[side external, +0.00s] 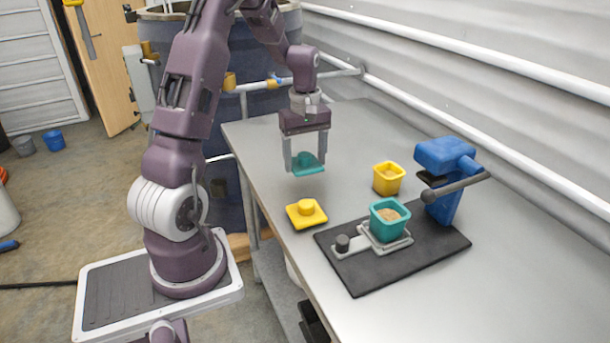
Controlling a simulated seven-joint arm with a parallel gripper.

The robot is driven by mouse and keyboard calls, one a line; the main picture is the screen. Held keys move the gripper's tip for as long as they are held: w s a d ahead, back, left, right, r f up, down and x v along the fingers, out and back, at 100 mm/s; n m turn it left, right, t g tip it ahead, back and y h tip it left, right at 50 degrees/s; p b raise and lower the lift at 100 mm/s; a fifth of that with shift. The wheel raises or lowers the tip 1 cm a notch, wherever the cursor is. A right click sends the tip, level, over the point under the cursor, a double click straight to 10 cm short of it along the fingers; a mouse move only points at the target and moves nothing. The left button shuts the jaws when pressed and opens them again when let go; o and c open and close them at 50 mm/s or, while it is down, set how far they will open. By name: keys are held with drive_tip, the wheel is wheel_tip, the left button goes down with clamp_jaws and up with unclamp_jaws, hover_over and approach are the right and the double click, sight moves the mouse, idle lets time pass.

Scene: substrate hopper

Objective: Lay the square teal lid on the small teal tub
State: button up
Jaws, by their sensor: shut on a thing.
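The square teal lid (308,170) is held in my gripper (306,163), whose two fingers are shut on it. The lid hangs above the table, a little tilted in the picture. The small teal tub (387,221) stands upright and open on a grey holder on the black base plate, with tan grainy material inside. My gripper and the lid are apart from the tub, up and to its left in the picture.
A yellow lid with a knob (306,213) lies on the table left of the tub. A yellow tub (388,178) with tan material stands behind. A blue device with a grey lever (447,175) rises at the right of the black plate (365,281). The far table is clear.

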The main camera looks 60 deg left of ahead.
sight(311, 165)
drive_tip(key=r, duration=0.1)
drive_tip(key=d+r, duration=0.1)
drive_tip(key=r, duration=0.1)
drive_tip(key=w+r, duration=0.1)
drive_tip(key=shift+d+r, duration=0.15)
drive_tip(key=shift+r, duration=0.1)
drive_tip(key=w+d+r, duration=0.3)
drive_tip(key=d, duration=0.8)
drive_tip(key=w+d+r, duration=0.2)
drive_tip(key=w+d, duration=0.2)
drive_tip(key=d, duration=0.8)
drive_tip(key=shift+s+a+f, duration=0.1)
drive_tip(key=shift+f, duration=1.65)
drive_tip(key=shift+s+a+f, duration=0.1)
drive_tip(key=shift+f, duration=1.65)
drive_tip(key=o, duration=1.4)
drive_tip(key=shift+c, duration=0.2)
drive_tip(key=shift+w+r, duration=0.1)
wheel_tip(311, 165, up, 8)
drive_tip(key=shift+f, duration=0.25)
